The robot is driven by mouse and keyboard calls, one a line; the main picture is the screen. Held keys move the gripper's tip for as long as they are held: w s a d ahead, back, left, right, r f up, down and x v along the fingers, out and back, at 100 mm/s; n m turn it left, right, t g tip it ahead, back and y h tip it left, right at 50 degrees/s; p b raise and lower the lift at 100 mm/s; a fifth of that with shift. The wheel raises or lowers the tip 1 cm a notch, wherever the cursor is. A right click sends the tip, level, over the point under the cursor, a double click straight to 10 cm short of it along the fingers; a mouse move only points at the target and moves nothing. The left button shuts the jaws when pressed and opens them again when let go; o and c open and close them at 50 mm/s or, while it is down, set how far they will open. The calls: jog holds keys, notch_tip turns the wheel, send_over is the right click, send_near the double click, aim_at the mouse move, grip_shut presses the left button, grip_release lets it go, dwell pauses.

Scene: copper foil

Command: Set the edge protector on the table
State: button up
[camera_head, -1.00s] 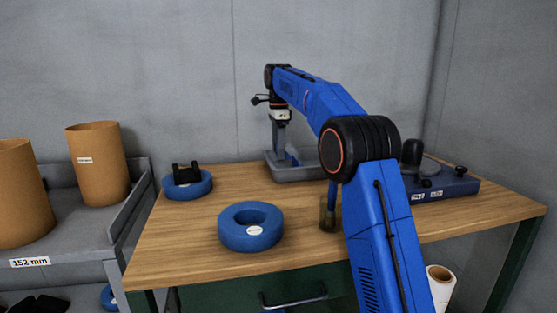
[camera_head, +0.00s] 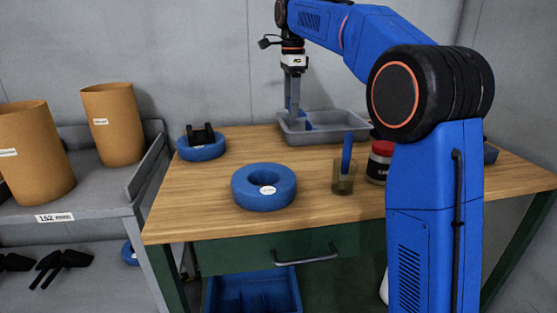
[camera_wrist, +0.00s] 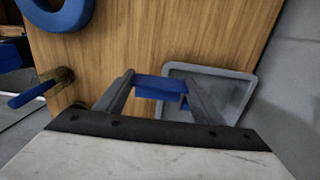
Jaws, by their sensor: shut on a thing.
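My gripper (camera_head: 292,105) is above the grey tray (camera_head: 341,136) at the back of the wooden table, pointing down. In the wrist view, my gripper (camera_wrist: 158,92) is shut on a small blue piece, seemingly the edge protector (camera_wrist: 160,84), which spans between the fingers. In the head view, this edge protector (camera_head: 287,102) is partly hidden by the fingers. Another bit of blue (camera_head: 308,125) shows at the tray. The table (camera_head: 215,185) has bare wood in front of the tray and to its left.
A blue ring (camera_head: 263,198) lies near the table's front; another (camera_head: 203,153) behind it carries a black holder (camera_head: 201,134). A glass with a blue-handled tool (camera_head: 345,178) and a red-lidded jar (camera_head: 380,162) stand right of centre. Brown tubes (camera_head: 112,122) stand on the left shelf.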

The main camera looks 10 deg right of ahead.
send_over(296, 170)
notch_tip(296, 170, down, 2)
jog(key=shift+w+f, duration=0.1)
jog(key=shift+f, duration=4.9)
jog(key=shift+f, duration=0.1)
jog(key=o, duration=1)
jog(key=shift+o, duration=0.2)
notch_tip(296, 170, up, 12)
